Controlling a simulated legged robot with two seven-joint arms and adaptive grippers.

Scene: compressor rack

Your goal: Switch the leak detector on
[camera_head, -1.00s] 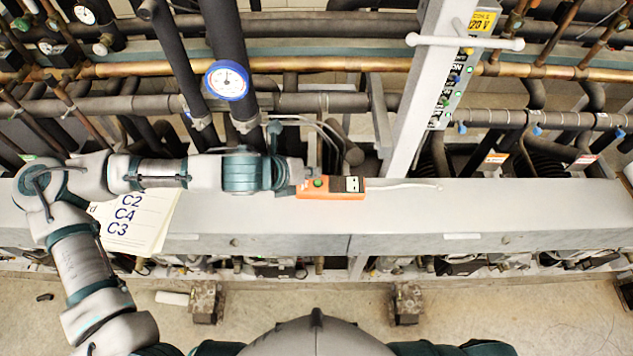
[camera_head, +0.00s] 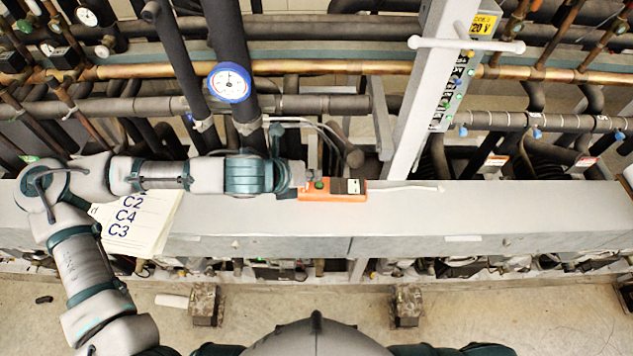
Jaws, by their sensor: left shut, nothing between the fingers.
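The leak detector is an orange body (camera_head: 331,195) with a green round button (camera_head: 319,185) and a dark panel with a small pale screen. It lies on the grey beam, and its thin pale probe (camera_head: 400,188) points right. My left gripper (camera_head: 307,176) is shut and empty. Its tips are at the detector's left end, over or beside the green button; whether they touch it I cannot tell. My right gripper is not in view.
The wide grey beam (camera_head: 500,215) runs across the view, clear to the right. A paper marked C2, C4, C3 (camera_head: 130,228) lies under my left arm. A grey post (camera_head: 420,110) with switches rises behind the detector. A blue-rimmed gauge (camera_head: 229,82) and dark pipes stand behind my arm.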

